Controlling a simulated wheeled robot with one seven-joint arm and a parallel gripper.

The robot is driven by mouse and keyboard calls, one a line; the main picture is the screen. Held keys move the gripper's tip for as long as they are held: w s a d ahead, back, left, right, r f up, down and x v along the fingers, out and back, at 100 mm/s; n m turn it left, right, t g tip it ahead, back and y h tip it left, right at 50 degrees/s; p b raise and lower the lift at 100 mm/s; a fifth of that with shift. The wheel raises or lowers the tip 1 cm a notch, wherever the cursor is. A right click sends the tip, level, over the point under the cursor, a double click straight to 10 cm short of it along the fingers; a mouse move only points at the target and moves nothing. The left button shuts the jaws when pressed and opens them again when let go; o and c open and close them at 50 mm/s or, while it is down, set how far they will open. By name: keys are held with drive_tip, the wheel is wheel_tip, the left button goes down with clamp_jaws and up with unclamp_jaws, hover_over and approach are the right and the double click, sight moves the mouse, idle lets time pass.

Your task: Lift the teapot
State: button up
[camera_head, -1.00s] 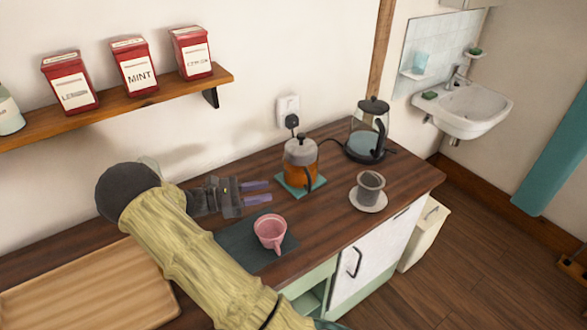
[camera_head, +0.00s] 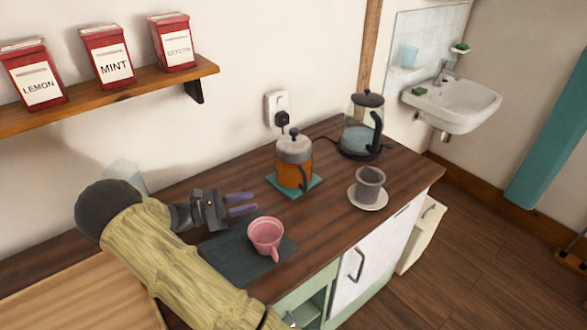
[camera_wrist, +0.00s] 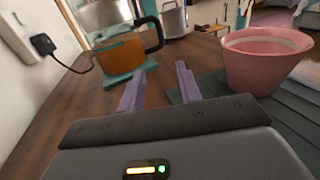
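The teapot (camera_head: 294,162) is a glass pot of amber tea with a grey lid and dark handle. It stands upright on a teal mat (camera_head: 311,187) near the wall. In the wrist view the teapot (camera_wrist: 121,52) is ahead and left, its handle toward the right. My gripper (camera_head: 243,203) is low over the counter, left of the teapot and apart from it. Its two purple fingers (camera_wrist: 158,88) are spread with nothing between them, so it is open.
A pink cup (camera_head: 266,234) on a dark mat (camera_head: 223,252) is close to my gripper's right in the wrist view. A grey cup (camera_head: 369,184) on a saucer and a kettle (camera_head: 360,133) stand farther right. A wooden tray (camera_head: 85,300) lies at front left.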

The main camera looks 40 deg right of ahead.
approach(303, 189)
drive_tip(key=x, duration=0.5)
drive_tip(key=shift+d+f+p, duration=0.25)
drive_tip(key=shift+d+p, duration=0.05)
drive_tip(key=shift+p, duration=0.1)
drive_tip(key=shift+p+x, duration=0.35)
drive_tip(key=shift+x, duration=2.25)
drive_tip(key=shift+r, duration=0.1)
drive_tip(key=shift+a, duration=0.1)
clamp_jaws()
drive_tip(key=shift+s, duration=0.1)
